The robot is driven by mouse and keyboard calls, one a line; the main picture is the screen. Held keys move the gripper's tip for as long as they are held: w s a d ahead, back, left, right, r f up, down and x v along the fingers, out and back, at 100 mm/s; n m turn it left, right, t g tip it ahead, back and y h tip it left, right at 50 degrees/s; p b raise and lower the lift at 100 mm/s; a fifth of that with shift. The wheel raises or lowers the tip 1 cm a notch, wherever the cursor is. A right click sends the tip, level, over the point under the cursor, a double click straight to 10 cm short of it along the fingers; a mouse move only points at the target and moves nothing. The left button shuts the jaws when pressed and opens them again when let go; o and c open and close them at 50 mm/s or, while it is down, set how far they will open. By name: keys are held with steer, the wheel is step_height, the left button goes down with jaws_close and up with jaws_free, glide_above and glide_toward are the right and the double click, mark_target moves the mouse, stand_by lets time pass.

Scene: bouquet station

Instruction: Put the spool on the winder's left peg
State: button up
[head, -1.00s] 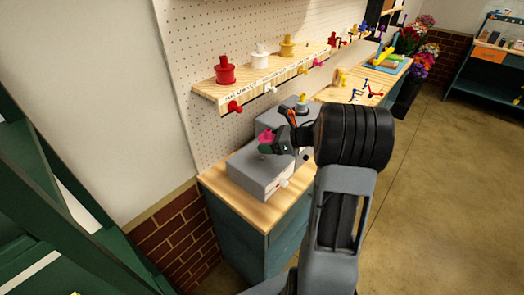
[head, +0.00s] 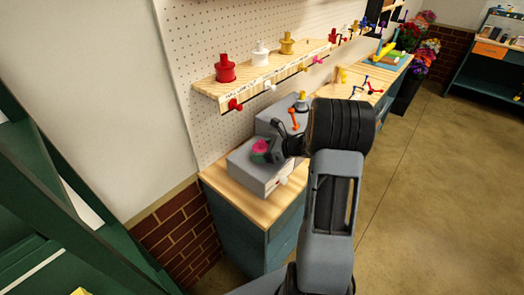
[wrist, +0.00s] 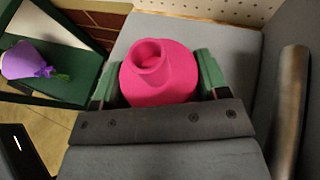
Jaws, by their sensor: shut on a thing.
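The pink spool (head: 260,146) is held between the green fingertips of my gripper (head: 266,151), over the lower grey block of the winder (head: 255,180). In the wrist view the spool (wrist: 160,80) sits upright between the two fingers of my gripper (wrist: 155,88), its round top opening facing the camera. The left peg is not visible. I cannot tell whether the spool touches the winder or is around a peg.
A taller grey block (head: 270,122) with a yellow piece (head: 302,102) on top stands just behind. An orange lever (head: 293,118) rises close to my gripper. A metal bar (wrist: 292,110) is at the right of the wrist view. A shelf (head: 240,90) with spools hangs above.

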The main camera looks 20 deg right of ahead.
steer(key=shift+f+b, duration=0.2)
steer(key=shift+b, duration=0.1)
steer(key=o, duration=0.7)
steer(key=shift+r, duration=0.1)
steer(key=shift+c, duration=0.2)
steer(key=shift+r+p, duration=0.15)
steer(key=shift+p, duration=0.2)
steer(key=shift+d+r, duration=0.1)
steer(key=shift+d, duration=0.1)
steer(key=b+v, duration=0.2)
steer(key=v, duration=0.9)
steer(key=shift+s+d+b, duration=0.2)
steer(key=shift+s+b, duration=0.1)
steer(key=shift+s, duration=0.1)
